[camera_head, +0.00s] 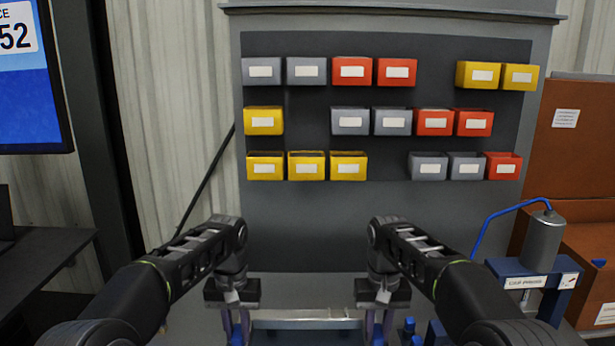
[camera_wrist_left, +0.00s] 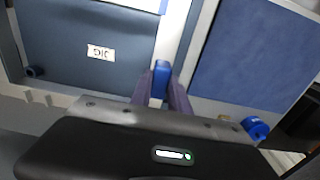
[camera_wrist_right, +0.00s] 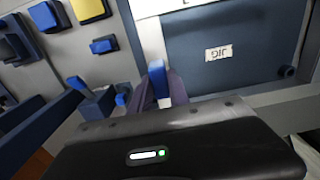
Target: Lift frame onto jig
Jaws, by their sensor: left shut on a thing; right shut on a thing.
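The frame (camera_head: 305,323) shows as a pale metal bar between my two grippers at the bottom of the head view; the rest of it is cut off. My left gripper (camera_head: 238,334) points down and is shut on a blue grip (camera_wrist_left: 161,78) at the frame's side. My right gripper (camera_head: 379,334) is shut on a matching blue grip (camera_wrist_right: 157,77). The dark blue jig plate, labelled JIG, shows beside the frame's pale side bar in the left wrist view (camera_wrist_left: 60,50) and the right wrist view (camera_wrist_right: 200,75). I cannot tell whether the frame touches the jig.
A grey rack (camera_head: 300,220) with rows of grey, red and yellow bins stands behind. A blue stand with a grey cylinder (camera_head: 543,240) is at the right, near brown boxes (camera_head: 580,130). A screen (camera_head: 30,95) hangs at the left above a dark desk (camera_head: 40,260).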

